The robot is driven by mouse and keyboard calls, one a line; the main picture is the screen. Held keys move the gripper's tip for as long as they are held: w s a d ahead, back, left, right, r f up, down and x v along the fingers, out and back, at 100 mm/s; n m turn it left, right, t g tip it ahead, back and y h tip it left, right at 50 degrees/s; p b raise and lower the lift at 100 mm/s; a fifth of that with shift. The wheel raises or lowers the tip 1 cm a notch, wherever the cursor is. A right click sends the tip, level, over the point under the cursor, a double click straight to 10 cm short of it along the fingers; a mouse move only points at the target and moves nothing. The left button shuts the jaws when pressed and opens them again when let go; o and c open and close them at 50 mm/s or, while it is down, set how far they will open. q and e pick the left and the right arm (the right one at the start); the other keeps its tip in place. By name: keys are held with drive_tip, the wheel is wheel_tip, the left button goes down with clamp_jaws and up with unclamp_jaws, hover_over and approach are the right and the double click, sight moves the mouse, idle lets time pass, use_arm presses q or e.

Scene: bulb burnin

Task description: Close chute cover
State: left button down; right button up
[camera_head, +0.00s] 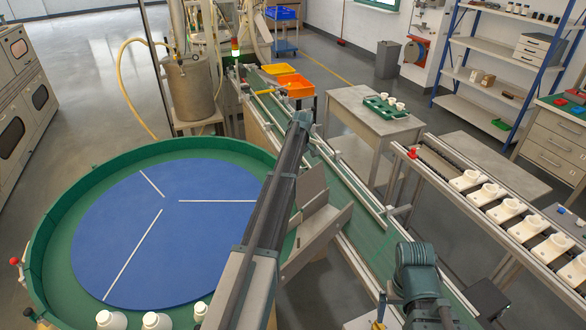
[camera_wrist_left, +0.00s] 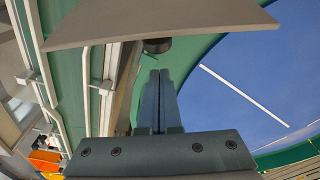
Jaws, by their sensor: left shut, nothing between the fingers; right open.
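The chute (camera_head: 318,238) is a grey sloped trough between the blue turntable and the green conveyor. Its cover, a flat grey plate (camera_head: 313,184), stands raised at the chute and is partly behind my left arm. In the left wrist view a grey plate, apparently the cover (camera_wrist_left: 150,24), spans the top, just beyond my left fingertips. My left gripper (camera_wrist_left: 160,74) is shut and empty, with a visible gap to the plate.
The green conveyor (camera_head: 365,232) with metal rails runs past the chute. A rack of white fixtures (camera_head: 507,210) is at right. A grey table (camera_head: 362,118) holds a green tray.

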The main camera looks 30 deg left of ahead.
use_arm(q)
drive_tip(key=shift+s+d+r, duration=0.2)
drive_tip(key=shift+d+r, duration=0.05)
drive_tip(key=shift+d, duration=0.3)
drive_tip(key=shift+s+d+r, duration=0.2)
drive_tip(key=shift+d, duration=0.35)
drive_tip(key=shift+d, duration=0.1)
